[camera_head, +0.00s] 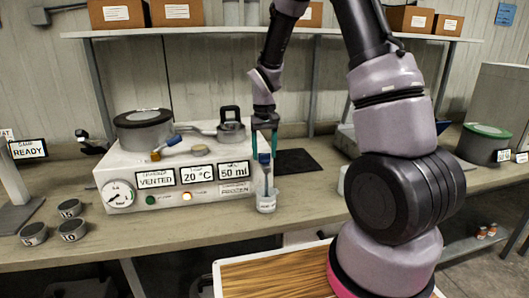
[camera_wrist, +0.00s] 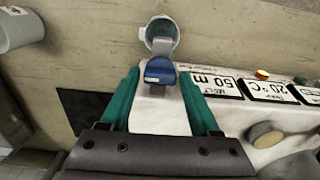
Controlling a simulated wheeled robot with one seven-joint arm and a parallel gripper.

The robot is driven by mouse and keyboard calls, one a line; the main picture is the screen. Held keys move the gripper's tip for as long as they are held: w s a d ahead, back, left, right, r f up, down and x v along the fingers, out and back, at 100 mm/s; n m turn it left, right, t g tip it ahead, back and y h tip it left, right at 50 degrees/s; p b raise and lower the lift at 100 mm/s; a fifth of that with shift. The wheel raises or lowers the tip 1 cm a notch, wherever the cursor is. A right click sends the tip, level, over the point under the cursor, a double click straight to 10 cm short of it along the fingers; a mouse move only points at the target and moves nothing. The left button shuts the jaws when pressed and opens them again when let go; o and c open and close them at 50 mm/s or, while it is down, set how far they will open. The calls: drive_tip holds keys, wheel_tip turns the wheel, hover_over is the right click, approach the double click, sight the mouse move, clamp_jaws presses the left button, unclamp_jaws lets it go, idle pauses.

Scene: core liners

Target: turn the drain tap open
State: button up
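The drain tap (camera_head: 264,159) has a blue handle and sits at the right end of the white apparatus (camera_head: 150,219), above a small clear cup (camera_head: 267,204). In the wrist view the blue tap handle (camera_wrist: 160,71) lies between my gripper's teal fingertips, with the cup (camera_wrist: 161,31) just beyond it. My gripper (camera_head: 264,147) points down over the tap. It is open, and in the wrist view (camera_wrist: 159,77) a gap shows between the handle and each finger. The panel reads "VENTED", "20 °C" and "50 ml".
Labelled tins (camera_head: 72,230) stand left. A dark mat (camera_head: 297,161) lies right of the tap. A wood-topped tray (camera_head: 270,279) is in front.

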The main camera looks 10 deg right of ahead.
wheel_tip(320, 180, up, 11)
idle(0.7)
drive_tip(key=shift+f, duration=0.1)
